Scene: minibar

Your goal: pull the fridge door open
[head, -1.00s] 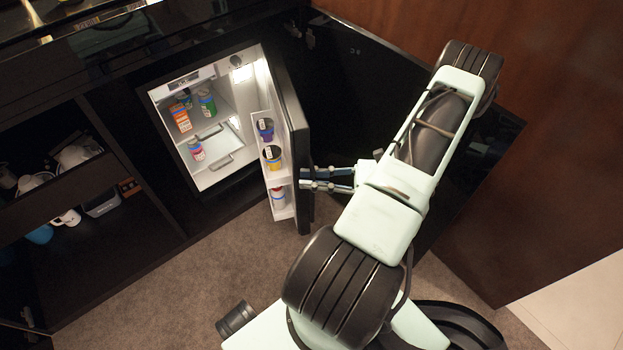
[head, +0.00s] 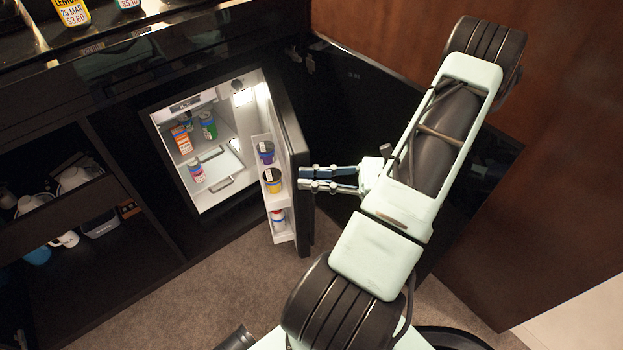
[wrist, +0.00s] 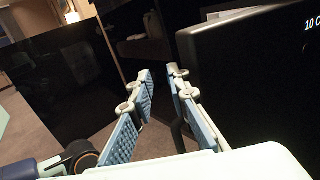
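The fridge door (head: 299,165) stands wide open, its shelved inner side facing left and its dark outer face toward my arm. The lit fridge interior (head: 226,150) shows to its left. My gripper (head: 304,179) is at the outer face of the door, with its fingertips at or very close to it; contact is not clear. In the wrist view, the two blue-padded fingers (wrist: 162,78) are apart with nothing seen between them. The dark door panel (wrist: 250,85) with a "10 C" display is just right of the fingers. No handle is visible.
Cans and cartons stand inside the fridge, and several containers sit in the door shelves (head: 268,152). A black cabinet door (head: 350,110) stands open behind my gripper. A wooden wall (head: 560,190) is at the right. Carpet (head: 200,300) lies clear below the fridge.

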